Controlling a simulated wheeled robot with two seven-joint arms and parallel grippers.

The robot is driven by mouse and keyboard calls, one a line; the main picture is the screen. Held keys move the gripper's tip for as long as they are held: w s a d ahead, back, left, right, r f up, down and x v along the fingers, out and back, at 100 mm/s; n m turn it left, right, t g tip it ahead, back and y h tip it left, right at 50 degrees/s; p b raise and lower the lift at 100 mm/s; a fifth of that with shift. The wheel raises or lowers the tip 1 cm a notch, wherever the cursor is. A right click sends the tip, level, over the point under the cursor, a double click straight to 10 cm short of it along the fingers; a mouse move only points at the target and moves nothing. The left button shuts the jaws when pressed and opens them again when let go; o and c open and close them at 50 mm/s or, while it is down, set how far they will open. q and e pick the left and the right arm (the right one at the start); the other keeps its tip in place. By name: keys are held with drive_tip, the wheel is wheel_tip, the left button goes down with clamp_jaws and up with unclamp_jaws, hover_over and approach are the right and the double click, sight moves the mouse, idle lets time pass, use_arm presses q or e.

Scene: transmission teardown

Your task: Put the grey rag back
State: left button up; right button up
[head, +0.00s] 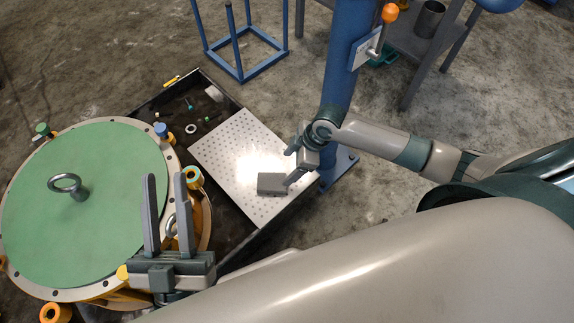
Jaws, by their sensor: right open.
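The grey rag (270,185) lies as a small dark rectangular block on the perforated metal plate, near the plate's right side. My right gripper (289,180) is open over the rag's right end. One finger reaches down at that end; I cannot tell whether it touches the rag. My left gripper (165,177) is open and empty, its two fingers pointing up the picture, beside the large round green-topped housing (115,160).
The perforated plate (237,140) covers part of a black tray (149,106) holding small parts. A blue post (346,70) stands close behind my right gripper. A blue frame stand (238,45) and a grey table (405,35) are at the back. A lifting eye (67,184) sticks up from the housing.

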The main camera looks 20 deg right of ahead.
drive_tip(key=shift+a, duration=0.1)
idle(0.4)
drive_tip(key=s+a+r+m+t+y, duration=0.1)
drive_tip(key=s+a+r+t+y, duration=0.15)
drive_tip(key=a+r+t, duration=0.4)
drive_tip(key=s+a+r+m+t+y, duration=0.1)
drive_tip(key=a+r+m+y, duration=0.2)
drive_tip(key=a, duration=0.7)
drive_tip(key=s+d+r+m+t, duration=0.1)
drive_tip(key=s+r+m+t, duration=0.1)
drive_tip(key=r, duration=0.7)
drive_tip(key=s+d+r+m+t, duration=0.2)
drive_tip(key=s+r+t, duration=0.3)
drive_tip(key=r+t, duration=0.2)
drive_tip(key=s+d+r+m+t, duration=0.2)
drive_tip(key=s+r+t, duration=0.2)
drive_tip(key=r, duration=0.7)
drive_tip(key=shift+r+h, duration=0.25)
drive_tip(key=shift+h, duration=0.1)
drive_tip(key=shift+s+t, duration=0.1)
drive_tip(key=shift+t, duration=0.15)
